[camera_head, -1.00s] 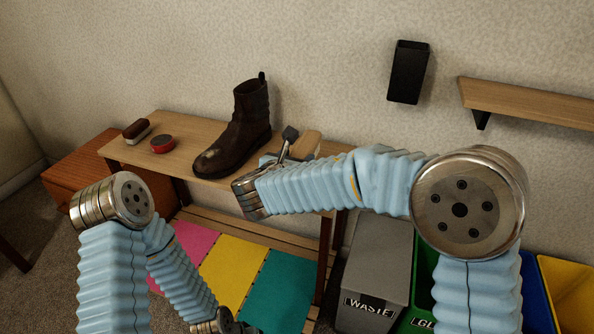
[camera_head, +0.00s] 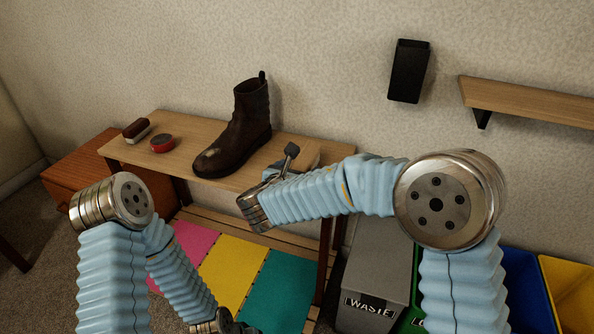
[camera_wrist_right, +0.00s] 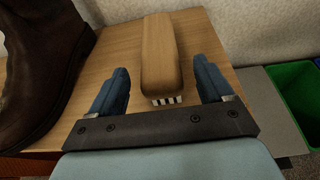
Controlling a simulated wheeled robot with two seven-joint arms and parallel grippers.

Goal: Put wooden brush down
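The wooden brush (camera_wrist_right: 162,50) lies on the wooden bench (camera_head: 195,128), to the right of the brown boot. In the right wrist view its light wooden body points away from me, and pale bristle tufts show at its near end. My right gripper (camera_wrist_right: 160,66) is open. Its two blue fingers stand on either side of the brush, with a gap on each side. In the head view the brush (camera_head: 307,154) is partly hidden behind my right gripper (camera_head: 284,163). My left arm hangs low at the left, and its fingers are outside the head view.
The boot (camera_head: 240,130) stands close to the left of my right gripper. A red round tin (camera_head: 162,143) and a dark brush (camera_head: 136,130) lie at the bench's left end. A grey waste bin (camera_head: 372,275) and coloured bins stand at the right, below a wall shelf (camera_head: 525,102).

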